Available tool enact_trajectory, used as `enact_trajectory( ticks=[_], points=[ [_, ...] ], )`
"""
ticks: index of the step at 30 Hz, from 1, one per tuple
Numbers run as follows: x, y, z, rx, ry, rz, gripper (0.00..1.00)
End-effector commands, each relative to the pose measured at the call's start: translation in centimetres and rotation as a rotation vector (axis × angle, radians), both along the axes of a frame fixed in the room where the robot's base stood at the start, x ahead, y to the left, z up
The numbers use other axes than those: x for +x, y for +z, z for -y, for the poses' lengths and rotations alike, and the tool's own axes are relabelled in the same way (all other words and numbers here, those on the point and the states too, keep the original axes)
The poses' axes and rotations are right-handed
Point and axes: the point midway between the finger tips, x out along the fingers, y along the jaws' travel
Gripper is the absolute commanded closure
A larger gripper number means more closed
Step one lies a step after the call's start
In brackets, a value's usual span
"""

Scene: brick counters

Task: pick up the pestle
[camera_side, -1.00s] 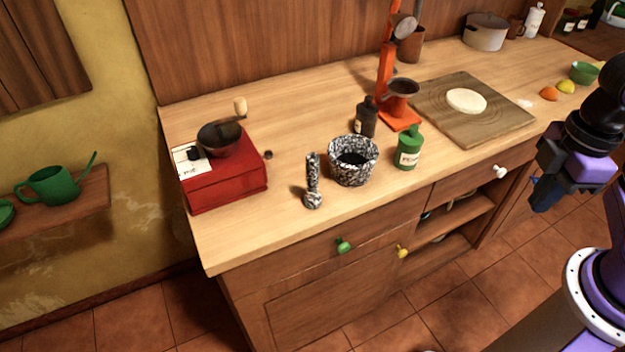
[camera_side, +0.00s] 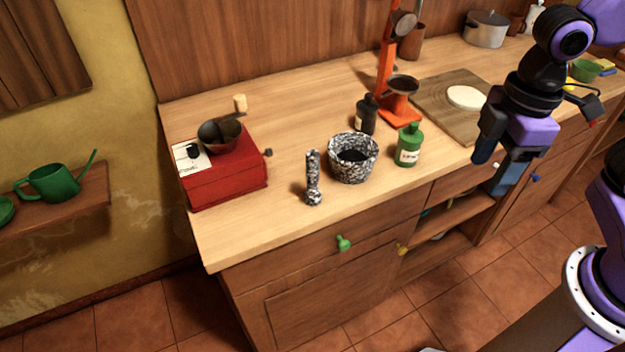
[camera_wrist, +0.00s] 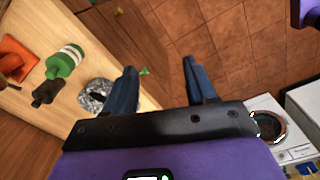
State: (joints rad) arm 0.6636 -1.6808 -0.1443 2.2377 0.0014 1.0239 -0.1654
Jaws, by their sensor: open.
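The pestle (camera_side: 313,180) is speckled black and white. In the side view it stands upright on the wooden counter, just left of the speckled mortar (camera_side: 335,170) and apart from it. My gripper (camera_side: 497,180) is open and empty, well to the right of the pestle, near the counter's front edge. In the wrist view my gripper (camera_wrist: 160,82) shows its two blue fingers spread apart. The mortar (camera_wrist: 92,100) shows there partly behind the left finger. I cannot make out the pestle in the wrist view.
A green bottle (camera_side: 409,146) and a dark bottle (camera_side: 366,115) stand right of the mortar, before an orange stand (camera_side: 398,112). A red grinder (camera_side: 228,180) sits left of the pestle. The counter (camera_side: 262,222) is clear in front of the grinder.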

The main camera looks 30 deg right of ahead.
Motion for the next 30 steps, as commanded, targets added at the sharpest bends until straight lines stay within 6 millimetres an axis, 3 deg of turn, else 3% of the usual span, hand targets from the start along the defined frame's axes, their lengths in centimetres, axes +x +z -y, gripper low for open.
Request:
enact_trajectory(
  ticks=[6, 18, 24, 30],
  points=[
    [6.1, 2.3, -5.8, -0.007, 0.078, -0.001, 0.44],
    [16.2, 5.0, -14.5, -0.018, 0.222, -0.005, 0.44],
    [20.2, 5.7, -17.3, -0.022, 0.284, -0.007, 0.44],
    [22.1, 6.0, -18.5, -0.023, 0.319, -0.007, 0.44]
  ],
)
